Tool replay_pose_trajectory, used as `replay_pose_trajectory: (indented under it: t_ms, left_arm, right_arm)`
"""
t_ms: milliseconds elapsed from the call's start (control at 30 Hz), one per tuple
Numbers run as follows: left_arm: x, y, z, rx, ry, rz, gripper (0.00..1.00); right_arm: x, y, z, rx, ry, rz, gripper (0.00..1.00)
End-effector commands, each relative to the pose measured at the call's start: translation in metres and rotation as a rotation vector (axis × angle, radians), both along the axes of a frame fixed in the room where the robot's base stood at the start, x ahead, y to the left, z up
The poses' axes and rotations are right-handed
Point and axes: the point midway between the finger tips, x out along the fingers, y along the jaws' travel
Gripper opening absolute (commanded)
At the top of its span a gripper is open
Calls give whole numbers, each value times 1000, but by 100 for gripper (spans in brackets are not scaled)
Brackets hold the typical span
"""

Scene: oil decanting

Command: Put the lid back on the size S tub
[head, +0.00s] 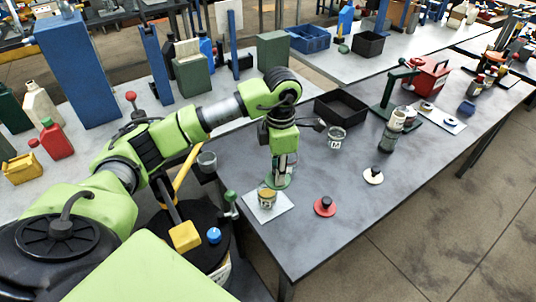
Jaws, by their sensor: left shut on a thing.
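My left gripper (282,167) points down over the near part of the grey table, its fingers shut on a flat green disc (277,182) that looks like a lid. The fingers hide the top of the disc. Just left of and nearer than it, a small open tub (267,198) with yellowish contents stands on a white mat (284,208); its label is too small to read. A clear tub with an M-like label (336,138) stands farther back. A red lid (325,207) and a cream lid (373,176), both with dark knobs, lie to the right. My right gripper is not in view.
A black open tray (342,107) stands behind the clear tub. The table's front right area is clear.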

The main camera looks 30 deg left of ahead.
Motion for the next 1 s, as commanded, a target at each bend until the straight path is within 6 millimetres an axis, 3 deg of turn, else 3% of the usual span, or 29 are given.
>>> replay_pose_trajectory:
  t_ms: [100, 300, 667, 1000]
  left_arm:
    - [7, 20, 0, 1, 3, 300, 7]
    - [11, 38, -5, 2, 0, 577, 7]
    - [12, 41, -21, 2, -2, 624, 7]
    - [12, 40, -53, 1, -1, 622, 7]
  right_arm:
    - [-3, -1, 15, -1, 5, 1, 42]
    - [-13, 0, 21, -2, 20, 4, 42]
    - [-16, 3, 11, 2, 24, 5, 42]
    - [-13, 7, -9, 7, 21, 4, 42]
